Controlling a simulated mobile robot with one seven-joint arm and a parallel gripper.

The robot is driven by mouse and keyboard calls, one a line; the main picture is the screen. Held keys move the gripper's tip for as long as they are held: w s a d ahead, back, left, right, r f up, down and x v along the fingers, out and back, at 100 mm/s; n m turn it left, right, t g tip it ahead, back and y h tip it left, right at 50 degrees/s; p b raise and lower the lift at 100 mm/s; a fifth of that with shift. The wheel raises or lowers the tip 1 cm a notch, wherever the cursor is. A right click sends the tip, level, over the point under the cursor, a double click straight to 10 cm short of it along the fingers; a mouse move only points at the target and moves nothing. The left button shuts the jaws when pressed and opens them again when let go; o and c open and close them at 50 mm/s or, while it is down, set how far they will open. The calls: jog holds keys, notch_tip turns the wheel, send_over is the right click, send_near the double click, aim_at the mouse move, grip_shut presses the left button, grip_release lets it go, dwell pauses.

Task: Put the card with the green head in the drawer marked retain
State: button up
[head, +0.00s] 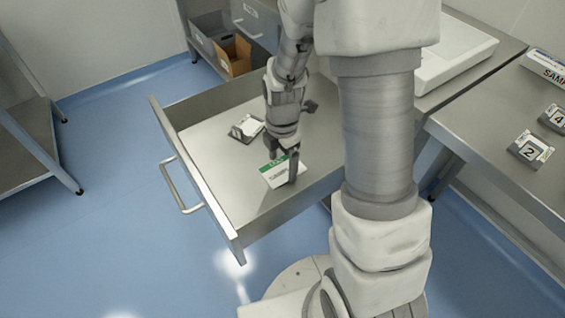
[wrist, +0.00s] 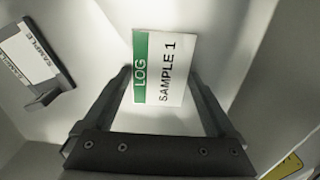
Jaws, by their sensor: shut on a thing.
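The card with the green head (head: 285,173) is white with a green band; in the wrist view the card (wrist: 165,70) reads "LOG" and "SAMPLE 1". My gripper (head: 284,163) is shut on it, with one finger at each side of the card in the wrist view. The card is over the inside of an open steel drawer (head: 222,172). I cannot tell whether it touches the drawer floor. No "retain" mark on this drawer is readable here.
A small sample block with a white label (head: 247,128) lies in the drawer; the labelled block also shows in the wrist view (wrist: 35,58). Numbered blocks (head: 530,149) stand on the bench at right. Boxes (head: 234,55) sit at the back. Drawer floor near its front is clear.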

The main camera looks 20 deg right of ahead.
jog(key=shift+r, duration=0.1)
jog(key=o, duration=1)
notch_tip(320, 180, up, 12)
jog(key=p, duration=0.4)
notch_tip(320, 180, up, 10)
jog(key=m+t, duration=0.3)
jog(key=m, duration=0.7)
send_over(283, 169)
jog(key=s, duration=0.5)
jog(key=s+r+m+t, duration=0.2)
jog(key=s+r+m, duration=0.4)
jog(key=s+m, duration=0.3)
jog(key=shift+m+t+b, duration=0.3)
jog(key=shift+m, duration=1)
jog(key=shift+r, duration=0.2)
